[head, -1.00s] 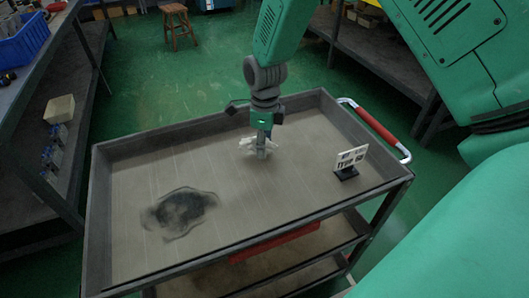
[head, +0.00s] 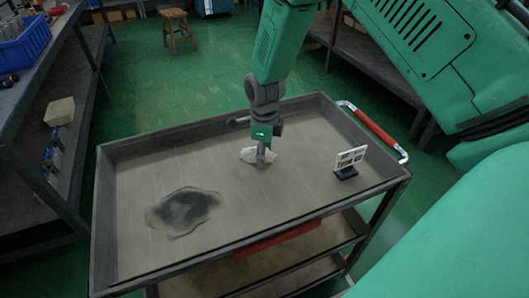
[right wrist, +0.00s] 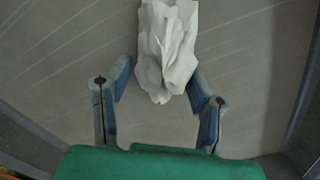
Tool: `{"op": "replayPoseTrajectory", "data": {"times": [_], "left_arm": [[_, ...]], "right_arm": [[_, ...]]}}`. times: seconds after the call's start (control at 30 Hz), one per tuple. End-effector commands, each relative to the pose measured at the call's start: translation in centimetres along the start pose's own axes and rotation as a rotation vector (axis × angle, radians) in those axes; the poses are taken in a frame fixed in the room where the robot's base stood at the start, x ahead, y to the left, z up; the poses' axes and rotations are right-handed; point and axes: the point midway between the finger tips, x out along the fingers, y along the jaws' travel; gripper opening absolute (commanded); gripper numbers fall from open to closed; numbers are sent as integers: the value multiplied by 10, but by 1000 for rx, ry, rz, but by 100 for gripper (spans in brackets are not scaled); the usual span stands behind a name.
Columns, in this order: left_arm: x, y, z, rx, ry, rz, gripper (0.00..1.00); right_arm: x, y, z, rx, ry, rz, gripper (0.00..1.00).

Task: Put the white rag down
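The white rag (head: 248,155) is crumpled on the grey top tray (head: 140,220) of the cart, right of its middle. My right gripper (head: 262,158) points down at it and covers part of it in the head view. In the right wrist view the rag (right wrist: 168,45) lies mostly beyond the fingertips, its near end between them. The fingers of the right gripper (right wrist: 160,82) are spread apart; the left finger in that view is clear of the cloth, the right one close to its edge. My left gripper is not in view.
A small white sign on a black stand (head: 349,162) stands on the tray to the right. A dark stain (head: 184,210) marks the tray's left part. The tray has a raised rim, and a red handle (head: 375,128) is at its right end. Bare tray surrounds the rag.

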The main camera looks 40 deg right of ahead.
Motion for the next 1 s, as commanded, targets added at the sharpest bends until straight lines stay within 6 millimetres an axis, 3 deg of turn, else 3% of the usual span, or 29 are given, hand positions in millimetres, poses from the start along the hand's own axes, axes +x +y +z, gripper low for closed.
{"op": "replayPoseTrajectory", "data": {"times": [0.03, 0.57, 0.73, 1.0], "left_arm": [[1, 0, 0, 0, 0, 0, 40], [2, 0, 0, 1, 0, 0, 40], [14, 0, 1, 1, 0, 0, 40], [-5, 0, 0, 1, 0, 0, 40]], "right_arm": [[7, 8, 1, -7, 3, 17, 66], [4, 5, 1, -5, -3, 8, 66], [-2, 5, 1, -5, -6, 8, 66], [-72, -2, -2, -5, -4, 3, 66]]}}
